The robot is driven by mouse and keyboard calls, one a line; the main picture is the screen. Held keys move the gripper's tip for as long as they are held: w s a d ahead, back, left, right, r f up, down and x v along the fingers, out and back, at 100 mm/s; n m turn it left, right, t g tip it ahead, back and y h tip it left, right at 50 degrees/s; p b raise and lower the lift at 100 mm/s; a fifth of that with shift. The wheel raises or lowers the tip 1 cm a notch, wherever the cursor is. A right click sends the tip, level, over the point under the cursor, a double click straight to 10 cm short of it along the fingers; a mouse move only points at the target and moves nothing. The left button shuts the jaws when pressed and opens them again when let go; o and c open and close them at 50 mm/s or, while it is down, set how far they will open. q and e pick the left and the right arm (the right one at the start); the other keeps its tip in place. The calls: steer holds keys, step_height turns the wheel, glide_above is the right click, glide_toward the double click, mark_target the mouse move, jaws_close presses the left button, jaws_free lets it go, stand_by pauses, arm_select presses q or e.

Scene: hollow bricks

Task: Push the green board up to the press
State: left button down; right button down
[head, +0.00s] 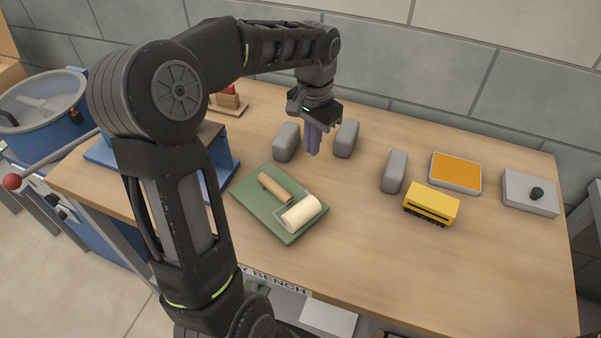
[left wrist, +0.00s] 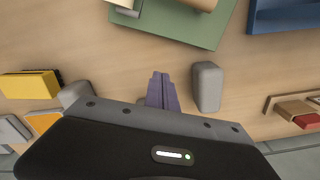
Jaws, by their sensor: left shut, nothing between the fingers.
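The green board (head: 256,204) lies flat on the bench, with a paint roller (head: 301,213) resting on it. The board also shows at the top of the left wrist view (left wrist: 200,32). A blue stand (head: 226,172), which seems to be the press, is left of the board and partly hidden behind my left arm; its blue edge shows in the left wrist view (left wrist: 285,17). My left gripper (head: 313,152) is shut and empty. Its purple fingers (left wrist: 162,95) point down between two grey blocks, beyond the board's far corner and apart from it. My right gripper is not in view.
Grey blocks stand left (head: 286,142) and right (head: 347,138) of my fingers; another (head: 394,172) is farther right. A yellow brush (head: 432,204), an orange-filled tray (head: 455,171) and a knobbed grey box (head: 528,194) stand at the right. The front right bench is clear.

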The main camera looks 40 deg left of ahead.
mark_target(286, 189)
arm_select(q)
step_height(286, 189, down, 7)
steer(key=shift+r+p, duration=0.1)
steer(key=shift+p, duration=0.25)
steer(key=s, duration=0.2)
steer(key=s+p, duration=0.1)
steer(key=shift+s+a+f, duration=0.1)
steer(key=shift+a+f, duration=0.1)
steer(key=shift+f, duration=0.05)
steer(key=shift+s, duration=0.4)
steer(key=shift+f, duration=0.1)
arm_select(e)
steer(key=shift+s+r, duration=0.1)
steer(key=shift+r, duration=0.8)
arm_select(q)
steer(key=shift+s+f, duration=0.1)
steer(key=shift+s, duration=0.15)
steer(key=s, duration=0.4)
steer(key=shift+s+a, duration=0.2)
steer(key=shift+s, duration=0.1)
steer(key=shift+w, duration=0.15)
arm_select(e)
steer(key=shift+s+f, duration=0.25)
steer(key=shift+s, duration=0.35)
